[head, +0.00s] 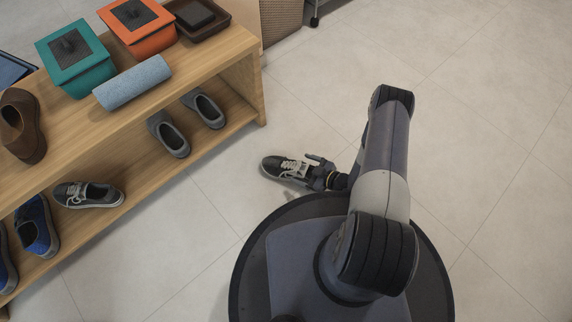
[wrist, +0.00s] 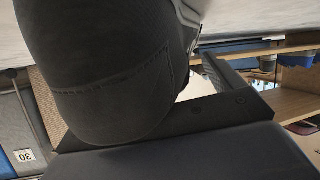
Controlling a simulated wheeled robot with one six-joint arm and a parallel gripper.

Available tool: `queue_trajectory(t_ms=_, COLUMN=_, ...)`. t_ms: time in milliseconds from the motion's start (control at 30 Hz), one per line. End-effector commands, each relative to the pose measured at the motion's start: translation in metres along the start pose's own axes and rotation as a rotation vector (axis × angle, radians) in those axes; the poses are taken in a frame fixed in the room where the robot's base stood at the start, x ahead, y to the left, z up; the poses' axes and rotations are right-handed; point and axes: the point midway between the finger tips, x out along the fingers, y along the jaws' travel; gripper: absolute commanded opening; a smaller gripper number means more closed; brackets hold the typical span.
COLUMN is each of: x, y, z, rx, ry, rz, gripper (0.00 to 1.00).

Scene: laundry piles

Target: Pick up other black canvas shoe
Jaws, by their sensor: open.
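A black canvas shoe (head: 283,167) with white laces and a pale sole edge lies on the tiled floor, toe to the left. My gripper (head: 312,174) is open at the shoe's heel end, down close to the floor. The dark heel of the shoe (wrist: 105,65) fills much of the wrist view, close to a gripper finger (wrist: 225,75). I cannot tell whether the fingers touch it. A similar black canvas shoe (head: 88,194) with pale laces lies on the lower shelf at the left.
A wooden shelf unit (head: 180,85) stands at the left. It holds a teal box (head: 85,75), an orange box (head: 140,38), a blue-grey roll (head: 133,82), a brown shoe (head: 22,125), grey shoes (head: 170,135) and blue shoes (head: 37,228). Floor on the right is clear.

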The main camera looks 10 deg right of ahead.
Motion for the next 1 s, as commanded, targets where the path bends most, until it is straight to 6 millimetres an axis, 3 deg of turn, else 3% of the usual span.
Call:
queue_trajectory(t_ms=167, x=-0.0001, y=0.0001, z=0.0001, rx=0.0, ry=0.0, rz=0.0, gripper=0.88)
queue_trajectory(t_ms=1000, x=0.0001, y=0.0, z=-0.0001, rx=0.0, ry=0.0, rz=0.0, gripper=0.2)
